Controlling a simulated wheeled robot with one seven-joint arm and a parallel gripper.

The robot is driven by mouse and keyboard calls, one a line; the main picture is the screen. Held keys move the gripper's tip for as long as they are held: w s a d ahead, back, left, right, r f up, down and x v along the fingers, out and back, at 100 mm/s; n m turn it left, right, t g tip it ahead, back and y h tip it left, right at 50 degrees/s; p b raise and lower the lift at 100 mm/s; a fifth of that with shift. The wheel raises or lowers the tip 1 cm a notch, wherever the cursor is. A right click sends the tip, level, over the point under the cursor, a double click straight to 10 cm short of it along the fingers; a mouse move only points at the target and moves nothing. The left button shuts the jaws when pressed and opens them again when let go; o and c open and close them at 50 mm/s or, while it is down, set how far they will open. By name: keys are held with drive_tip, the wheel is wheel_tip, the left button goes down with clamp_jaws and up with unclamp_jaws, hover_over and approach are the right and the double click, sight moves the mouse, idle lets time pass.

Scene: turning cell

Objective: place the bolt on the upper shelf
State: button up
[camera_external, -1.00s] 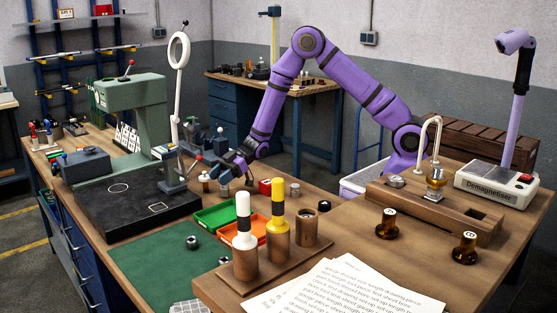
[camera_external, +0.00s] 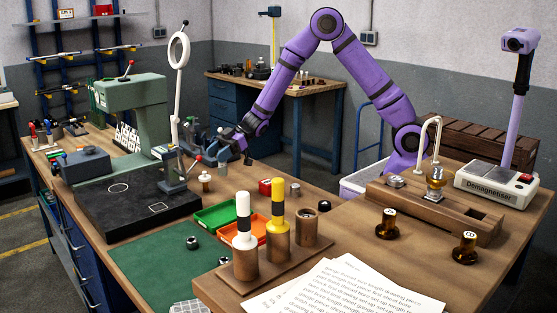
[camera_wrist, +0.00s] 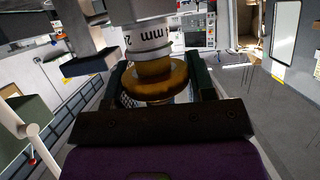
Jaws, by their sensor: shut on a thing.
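In the external view my gripper (camera_external: 236,158) is in the air above the wooden bench, right of the green press. In the wrist view the jaws (camera_wrist: 160,82) are closed around a round brass-coloured piece (camera_wrist: 155,80). A white sleeve with black print (camera_wrist: 148,38) adjoins it. I cannot tell from its looks whether this piece is the bolt.
The green press (camera_external: 135,100) and a white ring magnifier (camera_external: 178,52) stand left of my gripper. Green (camera_external: 216,216) and orange (camera_external: 243,229) trays and gauges in wooden holders are nearer the camera. A second bench (camera_external: 310,88) stands behind.

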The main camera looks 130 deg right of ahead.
drive_tip(key=w+a+n+y, duration=0.1)
drive_tip(key=w+a, duration=0.4)
drive_tip(key=a, duration=0.5)
drive_tip(key=w+a+n+y, duration=0.1)
drive_tip(key=w+a, duration=0.3)
drive_tip(key=a, duration=0.5)
drive_tip(key=w+a+m+h, duration=0.1)
drive_tip(key=a+m+h, duration=0.4)
drive_tip(key=a, duration=1.7)
drive_tip(key=shift+f+m+g+h, duration=0.3)
drive_tip(key=shift+f+h, duration=0.05)
drive_tip(key=shift+h, duration=0.25)
drive_tip(key=shift+a, duration=0.1)
